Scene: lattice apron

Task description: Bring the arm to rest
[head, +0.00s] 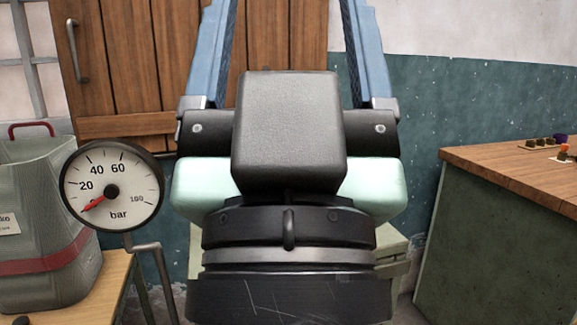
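My gripper (288,30) fills the middle of the head view, seen from behind with its fingers pointing up and away. Its two blue fingers stand wide apart at the outer ends of the black crossbar. It is open, and the brown door shows between the fingers with nothing held there. The fingertips run out of the top of the picture. A mint-coloured hand body, a black block and a black wrist with a grey ring sit below the fingers and hide what is behind them.
A pressure gauge (112,187) on a grey pipe stands at left, its red needle low. Behind it, a grey-green bin (40,225) with a red band sits on a wooden table (75,308). A wood-topped green counter (510,160) with small items is at right. A wooden door (120,60) is behind.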

